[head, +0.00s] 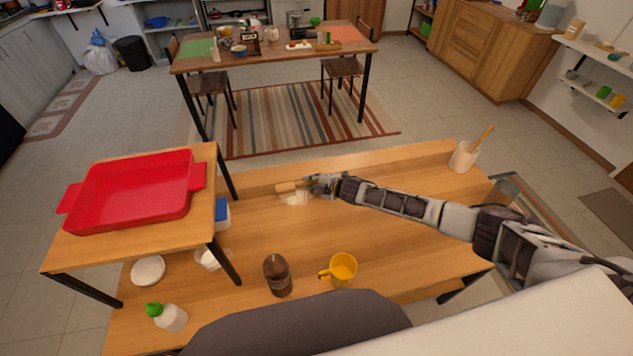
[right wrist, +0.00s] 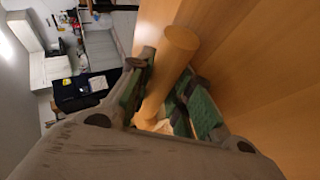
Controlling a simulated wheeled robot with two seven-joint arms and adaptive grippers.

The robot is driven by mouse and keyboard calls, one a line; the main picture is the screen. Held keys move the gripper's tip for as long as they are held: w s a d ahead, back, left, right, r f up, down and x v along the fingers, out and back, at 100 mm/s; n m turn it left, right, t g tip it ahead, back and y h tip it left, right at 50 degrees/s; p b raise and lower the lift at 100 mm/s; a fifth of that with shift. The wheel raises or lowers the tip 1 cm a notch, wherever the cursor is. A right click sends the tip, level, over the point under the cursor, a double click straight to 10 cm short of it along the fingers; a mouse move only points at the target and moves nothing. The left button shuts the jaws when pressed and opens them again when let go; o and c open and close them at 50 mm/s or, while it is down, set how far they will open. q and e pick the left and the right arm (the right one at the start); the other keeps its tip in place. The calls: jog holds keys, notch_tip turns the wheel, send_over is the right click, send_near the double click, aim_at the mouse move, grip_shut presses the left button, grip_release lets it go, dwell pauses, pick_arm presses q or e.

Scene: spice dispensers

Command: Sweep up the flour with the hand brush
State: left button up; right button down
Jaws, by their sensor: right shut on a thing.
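The hand brush (head: 286,187) shows as a pale wooden piece just left of my right gripper (head: 318,183), over the far middle of the wooden table. In the right wrist view my right gripper (right wrist: 168,92) is shut on its round wooden handle (right wrist: 175,55), which sits between the green finger pads. The bristles cannot be made out. The flour (head: 295,199) is a small white patch on the tabletop, just below and beside the brush in the head view. Whether the brush touches it, I cannot tell. My left gripper is not in view.
A raised shelf with a red tray (head: 190,207) stands at the left of the table (head: 400,180). A brown jar (head: 277,275), a yellow mug (head: 344,270) and a green-capped bottle (head: 168,317) stand near the front. A utensil crock (head: 463,158) stands at the right.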

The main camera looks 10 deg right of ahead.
aim_at(304, 184)
jog(key=shift+s+a+f, duration=0.1)
jog(key=shift+a, duration=0.2)
jog(key=shift+a, duration=1.7)
jog(key=shift+r, duration=0.25)
jog(key=shift+r+p, duration=2.95)
jog(key=shift+p, duration=0.1)
jog(key=shift+r, duration=1.45)
